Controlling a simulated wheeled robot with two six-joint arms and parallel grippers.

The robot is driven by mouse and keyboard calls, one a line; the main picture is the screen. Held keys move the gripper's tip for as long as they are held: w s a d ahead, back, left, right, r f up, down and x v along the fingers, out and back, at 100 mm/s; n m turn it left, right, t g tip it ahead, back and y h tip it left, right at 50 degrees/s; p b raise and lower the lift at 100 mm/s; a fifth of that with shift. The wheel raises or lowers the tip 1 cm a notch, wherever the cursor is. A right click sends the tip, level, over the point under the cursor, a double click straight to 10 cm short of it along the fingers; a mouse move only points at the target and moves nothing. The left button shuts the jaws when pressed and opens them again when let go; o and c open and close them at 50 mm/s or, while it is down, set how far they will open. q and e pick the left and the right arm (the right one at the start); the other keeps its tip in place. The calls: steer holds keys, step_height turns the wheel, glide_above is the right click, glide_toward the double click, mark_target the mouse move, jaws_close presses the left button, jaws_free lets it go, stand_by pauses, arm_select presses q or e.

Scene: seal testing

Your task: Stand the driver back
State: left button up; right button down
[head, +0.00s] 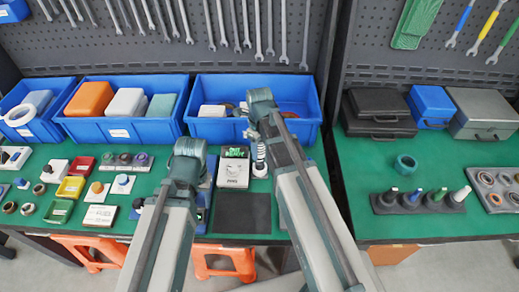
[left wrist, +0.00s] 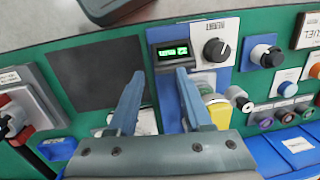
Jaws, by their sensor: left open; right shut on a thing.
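My left gripper (left wrist: 159,73) is open and empty, its fingers spread above the tester with a green display (left wrist: 174,52). In the head view its fingers are hidden behind my left arm. My right gripper (head: 257,138) is over the back of the bench, in front of the right blue bin. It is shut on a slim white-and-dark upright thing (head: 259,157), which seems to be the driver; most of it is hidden. A dark rack (head: 418,205) on the right bench bears several upright pieces with black, blue, green and white tops.
A white box (head: 234,172) stands left of my right gripper, with a black mat (head: 243,212) in front. Blue bins (head: 256,83) line the back. A teal ring (head: 405,165) lies behind the rack. Small parts crowd the left; bare green bench surrounds the rack.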

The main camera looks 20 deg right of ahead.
arm_select(q)
steer(key=shift+f, duration=0.15)
arm_select(e)
steer(key=shift+f, duration=0.15)
arm_select(q)
steer(key=shift+f+b, duration=0.3)
steer(key=shift+b, duration=0.15)
arm_select(e)
steer(key=shift+f, duration=0.3)
steer(key=shift+c, duration=1.2)
jaws_free()
steer(key=shift+r, duration=0.1)
arm_select(q)
steer(key=shift+r, duration=0.15)
arm_select(e)
steer(key=shift+r+p, duration=2.55)
steer(key=shift+p, duration=0.05)
arm_select(q)
step_height(320, 180, up, 5)
steer(key=shift+f, duration=0.1)
